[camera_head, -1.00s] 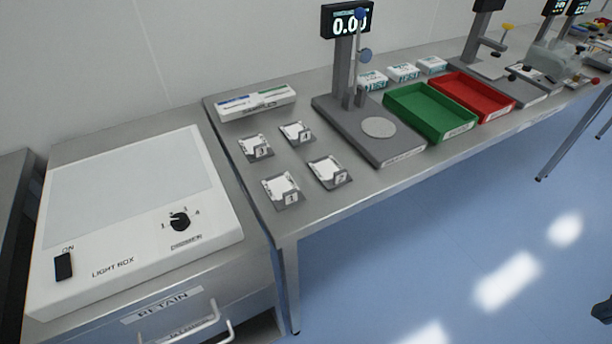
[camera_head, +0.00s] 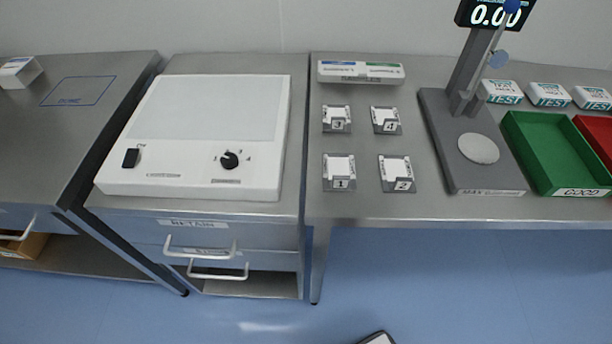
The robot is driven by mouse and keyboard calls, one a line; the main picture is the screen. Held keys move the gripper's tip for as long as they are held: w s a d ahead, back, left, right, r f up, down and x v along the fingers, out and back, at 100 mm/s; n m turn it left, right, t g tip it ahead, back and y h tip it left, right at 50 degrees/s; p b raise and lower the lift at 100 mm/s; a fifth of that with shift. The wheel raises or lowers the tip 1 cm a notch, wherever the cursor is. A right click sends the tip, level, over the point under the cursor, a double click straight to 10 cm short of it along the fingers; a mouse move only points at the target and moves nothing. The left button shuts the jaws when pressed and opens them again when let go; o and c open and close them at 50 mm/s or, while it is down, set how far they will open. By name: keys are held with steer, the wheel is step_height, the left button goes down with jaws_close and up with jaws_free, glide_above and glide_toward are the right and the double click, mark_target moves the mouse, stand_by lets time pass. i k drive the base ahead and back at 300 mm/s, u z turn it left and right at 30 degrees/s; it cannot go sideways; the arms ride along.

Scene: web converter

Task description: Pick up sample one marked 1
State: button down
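Sample one (camera_head: 340,172) is a white piece in a small grey holder marked 1, at the front left of a group of holders on the steel table. Sample two (camera_head: 396,173) stands to its right, sample three (camera_head: 337,119) behind it, and sample four (camera_head: 385,120) behind to the right. Each sits in its own numbered holder.
A light box (camera_head: 205,135) stands on the drawer cabinet to the left. A thickness gauge (camera_head: 470,150) with a display reading 0.00 stands to the right, beside a green tray (camera_head: 545,150) and a red tray (camera_head: 597,135). A white and blue box (camera_head: 360,72) lies behind the samples.

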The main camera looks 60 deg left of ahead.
mark_target(339, 170)
steer(key=u, duration=2.45)
steer(key=i, duration=0.45)
steer(key=k, duration=0.45)
steer(key=z, duration=1.9)
steer(key=k, duration=0.95)
steer(key=u, duration=1.45)
steer(key=i, duration=0.75)
steer(key=u, duration=0.1)
